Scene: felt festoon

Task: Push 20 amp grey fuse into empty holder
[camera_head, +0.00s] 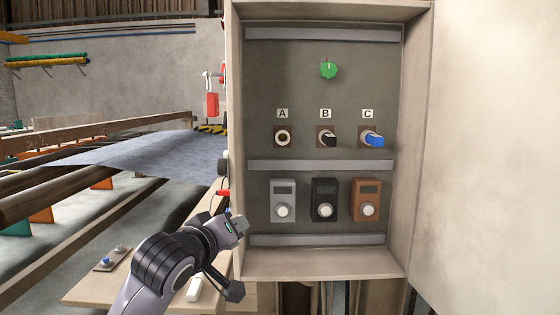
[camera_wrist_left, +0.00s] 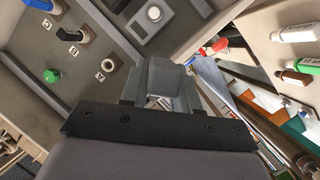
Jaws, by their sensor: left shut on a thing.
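My left gripper (camera_head: 236,229) is in front of the lower left edge of the open cabinet, outside it. It is shut on a grey block-like fuse (camera_wrist_left: 165,76), seen between the fingers in the left wrist view; its rating cannot be read. The empty holder (camera_head: 283,137) is a dark square with a round pale-rimmed socket under label A, up and to the right of the gripper. It also shows in the wrist view (camera_wrist_left: 107,65), apart from the fuse. Holder B has a black fuse (camera_head: 328,140) and holder C a blue fuse (camera_head: 373,139). My right gripper is not in view.
A green knob (camera_head: 328,69) is above. The cabinet's left wall (camera_head: 236,150) stands near the gripper. A bench (camera_head: 90,290) lies below left.

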